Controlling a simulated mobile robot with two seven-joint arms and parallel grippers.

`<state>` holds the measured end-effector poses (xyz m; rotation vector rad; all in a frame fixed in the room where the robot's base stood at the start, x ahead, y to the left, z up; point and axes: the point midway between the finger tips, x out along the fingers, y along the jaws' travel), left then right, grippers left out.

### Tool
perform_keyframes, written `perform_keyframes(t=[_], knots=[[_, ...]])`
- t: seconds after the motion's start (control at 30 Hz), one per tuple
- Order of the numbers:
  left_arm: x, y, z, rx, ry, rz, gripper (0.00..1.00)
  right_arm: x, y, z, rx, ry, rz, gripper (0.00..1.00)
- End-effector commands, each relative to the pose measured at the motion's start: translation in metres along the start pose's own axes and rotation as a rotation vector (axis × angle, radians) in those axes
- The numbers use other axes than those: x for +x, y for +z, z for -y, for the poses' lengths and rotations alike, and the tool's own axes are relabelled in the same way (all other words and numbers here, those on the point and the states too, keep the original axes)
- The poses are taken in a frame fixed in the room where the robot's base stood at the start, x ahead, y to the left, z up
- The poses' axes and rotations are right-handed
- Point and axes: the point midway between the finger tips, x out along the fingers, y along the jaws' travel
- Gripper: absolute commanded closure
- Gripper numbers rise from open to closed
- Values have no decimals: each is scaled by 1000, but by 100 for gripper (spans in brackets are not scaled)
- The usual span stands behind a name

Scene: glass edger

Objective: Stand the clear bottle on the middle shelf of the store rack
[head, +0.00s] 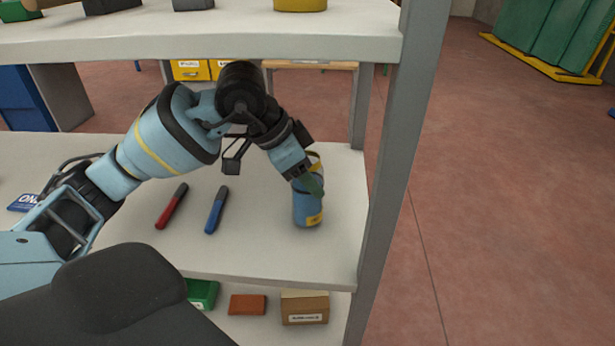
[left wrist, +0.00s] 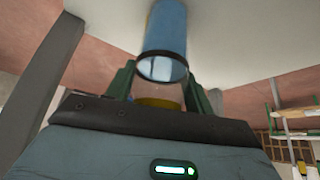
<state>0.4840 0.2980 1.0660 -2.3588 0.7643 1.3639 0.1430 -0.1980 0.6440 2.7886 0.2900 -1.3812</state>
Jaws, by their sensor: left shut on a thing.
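The clear bottle (head: 306,213) is upright at the right end of the middle shelf (head: 262,248), next to the rack's front right post. It looks blue in its lower part, with a yellow label patch. My left gripper (head: 310,184) is shut on its upper part, coming down from the upper left. In the left wrist view, the bottle (left wrist: 165,35) runs away from between the green fingers of my left gripper (left wrist: 160,88), with a see-through part near them. Its base is over or on the shelf; I cannot tell if it touches. My right gripper is not in view.
A red marker-like tool (head: 172,206) and a blue one (head: 216,210) lie on the middle shelf to the left. The upper shelf (head: 210,42) is above my arm, and the grey post (head: 398,150) stands close right. Boxes (head: 305,307) sit on the lower shelf.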

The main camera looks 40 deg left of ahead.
Motion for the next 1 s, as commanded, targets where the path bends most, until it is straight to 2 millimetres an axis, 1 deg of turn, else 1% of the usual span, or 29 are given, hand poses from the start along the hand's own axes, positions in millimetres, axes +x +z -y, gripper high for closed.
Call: perform_keyframes(t=[0.2, 0.23, 0.4, 0.67, 0.77, 0.87, 0.97, 1.0], knots=[[3, 2, 0, 0, 0, -1, 82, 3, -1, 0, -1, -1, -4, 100], [4, 2, 0, 0, 1, 0, 46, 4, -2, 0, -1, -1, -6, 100], [2, 1, 0, 0, 0, -1, 26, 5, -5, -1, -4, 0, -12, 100], [2, 1, 0, 0, 0, -1, 26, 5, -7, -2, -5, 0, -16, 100], [-2, -1, 0, 1, -1, -2, 26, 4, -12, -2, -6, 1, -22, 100], [-12, -1, 1, 0, -3, -4, 26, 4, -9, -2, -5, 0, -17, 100], [-29, -1, 1, 1, -4, -3, 26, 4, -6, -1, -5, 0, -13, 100], [-33, 3, 1, -1, -3, 1, 26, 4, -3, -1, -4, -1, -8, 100]])
